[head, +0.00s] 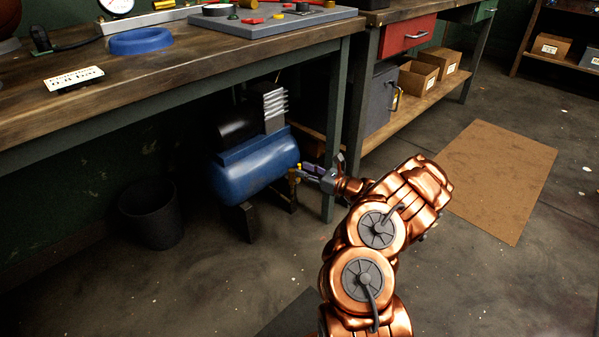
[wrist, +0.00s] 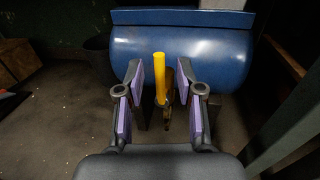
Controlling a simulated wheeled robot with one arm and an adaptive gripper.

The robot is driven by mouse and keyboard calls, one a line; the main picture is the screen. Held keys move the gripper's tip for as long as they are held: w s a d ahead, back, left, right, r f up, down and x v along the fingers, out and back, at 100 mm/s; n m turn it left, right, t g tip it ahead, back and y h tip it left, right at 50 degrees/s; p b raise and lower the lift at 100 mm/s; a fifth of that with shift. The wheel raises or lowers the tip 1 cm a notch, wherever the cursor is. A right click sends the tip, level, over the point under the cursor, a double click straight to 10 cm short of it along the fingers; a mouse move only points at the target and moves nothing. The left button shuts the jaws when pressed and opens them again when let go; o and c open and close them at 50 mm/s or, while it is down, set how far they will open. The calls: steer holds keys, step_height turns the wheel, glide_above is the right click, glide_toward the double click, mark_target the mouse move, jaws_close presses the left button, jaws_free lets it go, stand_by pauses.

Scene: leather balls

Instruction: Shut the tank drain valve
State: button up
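The blue compressor tank (head: 255,168) stands on the floor under the workbench; it also fills the upper part of the wrist view (wrist: 185,50). The drain valve has a yellow lever (wrist: 160,78) on a brass-coloured body (wrist: 167,88), at the near side of the tank. In the head view the yellow lever (head: 299,166) is small and close to my gripper (head: 312,172). My gripper (wrist: 160,85) is open in the wrist view, its purple-padded fingers on either side of the lever with gaps left and right. I cannot tell whether the pads touch the valve body lower down.
The workbench (head: 200,68) is above the tank, and its green leg (head: 333,150) stands just right of the tank. A dark bin (head: 150,215) is on the floor to the left. A brown mat (head: 497,180) lies at the right. The floor in front is clear.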

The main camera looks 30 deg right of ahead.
steer(key=shift+b+x, duration=0.35)
steer(key=shift+x, duration=0.9)
steer(key=shift+c, duration=0.2)
jaws_close()
